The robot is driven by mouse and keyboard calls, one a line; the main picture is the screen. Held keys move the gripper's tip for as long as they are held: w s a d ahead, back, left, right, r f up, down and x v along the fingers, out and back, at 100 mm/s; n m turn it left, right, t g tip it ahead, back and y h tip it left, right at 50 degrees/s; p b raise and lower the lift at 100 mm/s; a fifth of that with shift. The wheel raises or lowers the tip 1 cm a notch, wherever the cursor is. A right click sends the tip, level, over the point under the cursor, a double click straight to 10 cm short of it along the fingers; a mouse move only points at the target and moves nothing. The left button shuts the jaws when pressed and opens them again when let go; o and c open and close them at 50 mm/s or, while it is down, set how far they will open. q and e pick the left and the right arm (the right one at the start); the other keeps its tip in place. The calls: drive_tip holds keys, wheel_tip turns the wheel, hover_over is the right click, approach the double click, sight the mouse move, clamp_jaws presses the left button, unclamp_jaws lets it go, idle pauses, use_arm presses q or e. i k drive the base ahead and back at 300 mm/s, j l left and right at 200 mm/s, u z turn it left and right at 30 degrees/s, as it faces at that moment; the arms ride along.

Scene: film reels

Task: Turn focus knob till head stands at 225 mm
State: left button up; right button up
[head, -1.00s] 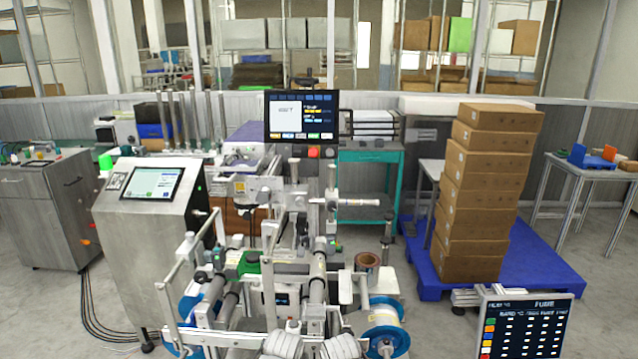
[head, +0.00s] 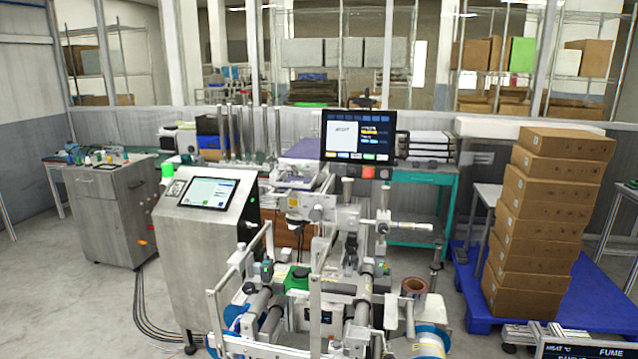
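The machine with the head (head: 348,222) stands in the middle of the head view, on a frame of posts and rollers. A white horizontal cylinder (head: 402,226) sticks out to its right. A short upright post with a pale cap (head: 348,188) stands above the head. I cannot tell which part is the focus knob, and no millimetre scale is readable. A black monitor (head: 358,136) is mounted above, its text too small to read. Neither of my grippers can be made out in the view.
A grey cabinet with a tilted touchscreen (head: 208,192) stands left of the machine. A brown reel (head: 414,287) sits at its right front. Stacked cartons (head: 545,225) stand on a blue pallet (head: 473,290) at right. A dark FUME board (head: 580,340) is at bottom right. Floor at left is open.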

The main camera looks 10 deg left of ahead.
sight(316, 214)
drive_tip(key=i+j, duration=0.1)
drive_tip(key=j, duration=0.25)
drive_tip(key=i+j, duration=0.15)
drive_tip(key=j, duration=0.15)
drive_tip(key=i+j, duration=0.1)
drive_tip(key=j, duration=0.25)
drive_tip(key=i+j, duration=0.15)
drive_tip(key=j, duration=0.2)
drive_tip(key=i+j+z, duration=0.1)
drive_tip(key=j, duration=0.25)
drive_tip(key=l, duration=0.25)
